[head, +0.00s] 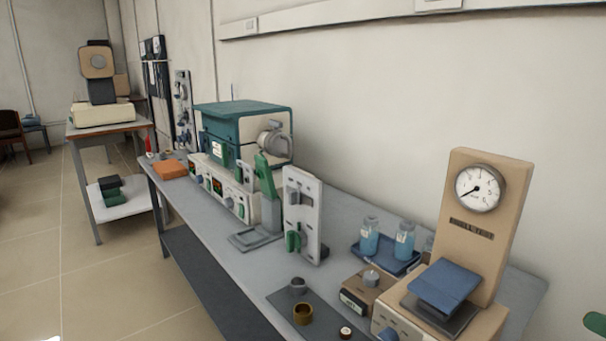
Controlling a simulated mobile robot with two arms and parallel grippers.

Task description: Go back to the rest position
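Neither of my grippers shows in the head view. A small green shape (595,323) is cut off at the lower right edge, and I cannot tell what it is. A muffle furnace with a teal housing (240,108) stands on the long grey bench (215,260). Its front faces right with a round metal fitting, and its control panels (222,184) face the aisle.
A beige dial instrument (490,240) stands at the bench's near right. Blue bottles (369,238) sit on a blue tray (400,264). A white upright panel (301,215) stands mid-bench. A side table (90,127) is farther back. The tiled floor (110,270) at left is clear.

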